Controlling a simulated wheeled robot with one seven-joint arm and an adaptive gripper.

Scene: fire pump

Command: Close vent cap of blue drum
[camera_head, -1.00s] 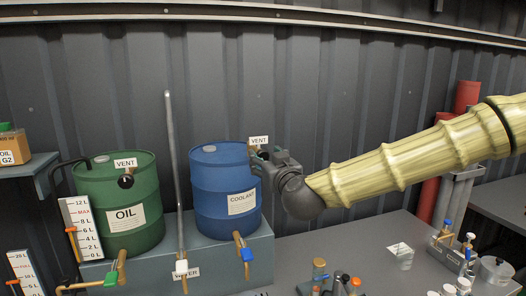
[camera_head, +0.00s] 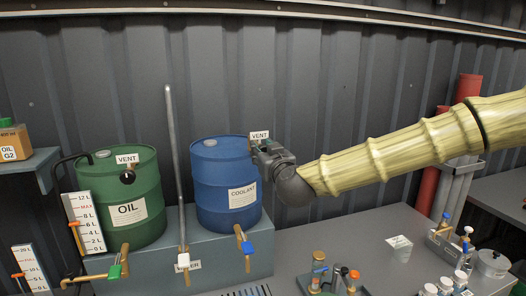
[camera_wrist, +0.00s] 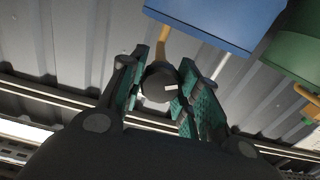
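The blue drum (camera_head: 222,187), labelled COOLANT, stands on a grey stand at centre left. A VENT tag (camera_head: 259,135) shows at its upper right edge. My gripper (camera_head: 262,150) is at that edge, beside the tag, and hides the vent cap from the body camera. In the wrist view, the dark round vent cap (camera_wrist: 158,84) sits between the two green-padded fingers of my gripper (camera_wrist: 162,72), on a yellow pipe (camera_wrist: 162,45) from the blue drum (camera_wrist: 215,22). The fingers stand apart on either side of the cap. Firm contact is not clear.
A green OIL drum (camera_head: 120,190) with its own vent stands to the left. A thin upright grey pipe (camera_head: 177,165) rises between the drums. The corrugated wall (camera_head: 330,80) is close behind. Small items stand on the grey table (camera_head: 345,232) at right.

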